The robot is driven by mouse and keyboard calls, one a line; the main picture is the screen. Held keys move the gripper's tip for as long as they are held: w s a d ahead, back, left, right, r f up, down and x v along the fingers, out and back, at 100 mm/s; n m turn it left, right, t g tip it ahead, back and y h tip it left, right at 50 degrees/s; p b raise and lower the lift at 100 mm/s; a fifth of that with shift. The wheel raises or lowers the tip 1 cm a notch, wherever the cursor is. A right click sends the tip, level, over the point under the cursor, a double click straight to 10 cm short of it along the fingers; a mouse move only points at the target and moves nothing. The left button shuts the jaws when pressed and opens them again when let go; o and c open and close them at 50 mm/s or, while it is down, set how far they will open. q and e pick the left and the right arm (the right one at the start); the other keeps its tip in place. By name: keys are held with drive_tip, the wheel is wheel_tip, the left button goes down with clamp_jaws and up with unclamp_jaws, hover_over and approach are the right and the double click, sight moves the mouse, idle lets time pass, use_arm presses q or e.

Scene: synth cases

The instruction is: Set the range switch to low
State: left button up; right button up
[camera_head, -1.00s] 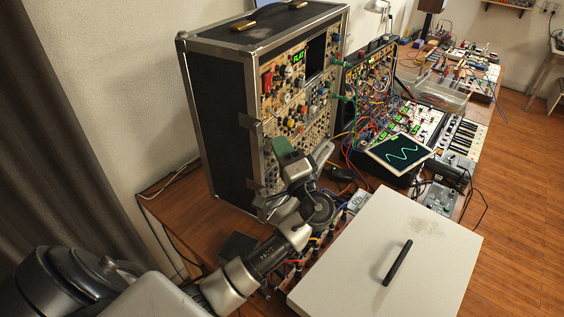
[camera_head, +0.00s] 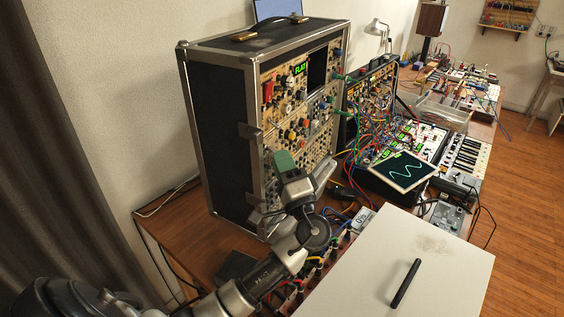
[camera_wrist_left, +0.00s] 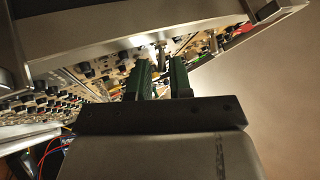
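A tall black case with metal edges (camera_head: 222,120) holds a tan panel of knobs, sockets and switches (camera_head: 300,130). A green readout (camera_head: 300,69) on it says "FLAT", and a red part (camera_head: 268,91) sits at its upper left. My left gripper (camera_head: 285,162), with green fingertips, is in front of the panel's lower part. In the left wrist view its two fingers (camera_wrist_left: 162,80) stand apart with nothing seen between them. A small metal lever (camera_wrist_left: 161,50) shows just beyond the gap. I cannot tell which control is the range switch or its setting. My right gripper is not in view.
A patch panel with many coloured cables (camera_head: 372,105), a tilted screen with a wave trace (camera_head: 402,170) and a keyboard (camera_head: 467,156) stand to the right. A white panel with a black handle (camera_head: 440,250) fills the front right. Cables hang close to the gripper's right.

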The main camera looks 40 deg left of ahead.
use_arm(q)
drive_tip(key=b+v, duration=0.4)
drive_tip(key=v, duration=0.6)
drive_tip(key=shift+s+d+f, duration=0.15)
drive_tip(key=shift+d+f, duration=0.05)
drive_tip(key=shift+d, duration=0.15)
